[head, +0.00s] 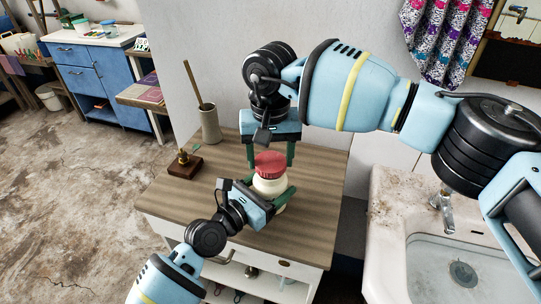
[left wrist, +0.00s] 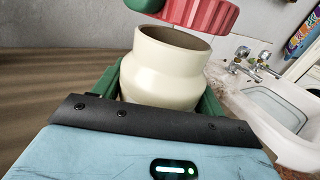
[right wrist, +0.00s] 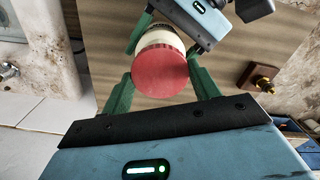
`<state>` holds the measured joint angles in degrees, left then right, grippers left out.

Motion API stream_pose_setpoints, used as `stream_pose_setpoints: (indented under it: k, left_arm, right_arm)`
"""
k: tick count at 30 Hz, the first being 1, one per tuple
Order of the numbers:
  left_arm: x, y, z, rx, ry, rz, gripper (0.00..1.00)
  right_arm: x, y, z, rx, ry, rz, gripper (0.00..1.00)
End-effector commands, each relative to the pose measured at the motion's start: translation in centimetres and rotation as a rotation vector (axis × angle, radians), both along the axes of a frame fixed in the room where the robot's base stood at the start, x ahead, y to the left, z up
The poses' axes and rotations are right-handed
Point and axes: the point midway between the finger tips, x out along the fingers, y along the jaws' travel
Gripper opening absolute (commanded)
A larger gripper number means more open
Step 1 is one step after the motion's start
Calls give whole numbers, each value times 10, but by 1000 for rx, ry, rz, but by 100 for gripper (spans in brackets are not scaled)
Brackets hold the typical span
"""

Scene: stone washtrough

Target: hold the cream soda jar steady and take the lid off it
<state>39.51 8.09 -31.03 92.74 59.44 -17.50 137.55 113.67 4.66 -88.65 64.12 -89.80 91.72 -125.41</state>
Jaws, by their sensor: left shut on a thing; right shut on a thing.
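The cream soda jar (head: 266,186) is a cream-coloured jar on the wooden cabinet top, and it looks upright. My left gripper (head: 268,201) is shut around its body; the left wrist view shows the jar (left wrist: 165,72) between the green fingers, with its mouth open. The ribbed red lid (head: 270,163) is above the jar, tilted, with a gap between it and the rim in the left wrist view (left wrist: 205,14). My right gripper (right wrist: 161,80) is shut on the lid, which hides much of the jar in the right wrist view.
A grey vase with a stick (head: 211,126) and a small wooden block with a brass piece (head: 184,168) stand left on the cabinet top (head: 190,200). A stone washtrough with a basin (head: 400,205) is at the right. The front left of the top is clear.

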Motion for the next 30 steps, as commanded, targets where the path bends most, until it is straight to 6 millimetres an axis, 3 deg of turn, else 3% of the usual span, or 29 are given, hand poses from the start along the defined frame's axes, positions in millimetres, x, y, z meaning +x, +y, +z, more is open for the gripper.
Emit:
stream_pose_setpoints:
  k: [5, 15, 21, 22, 27, 30]
  left_arm:
    - [0, 0, -1, 1, 1, 0, 8]
    - [0, 0, -1, 1, 1, 0, 8]
    - [0, 0, -1, 1, 1, 0, 8]
    - [0, 0, -1, 1, 1, 0, 74]
    - [0, 0, -1, 1, 1, 0, 96]
    - [0, 0, 0, 1, 1, 0, 97]
  right_arm:
    - [0, 0, 6, 0, 0, 0, 34]
    - [0, 0, 39, 0, -1, 0, 34]
    - [0, 0, 40, 0, 0, 0, 34]
    - [0, 0, 40, 0, 0, 0, 34]
    - [0, 0, 40, 0, 0, 0, 34]
    - [0, 0, 40, 0, 0, 0, 34]
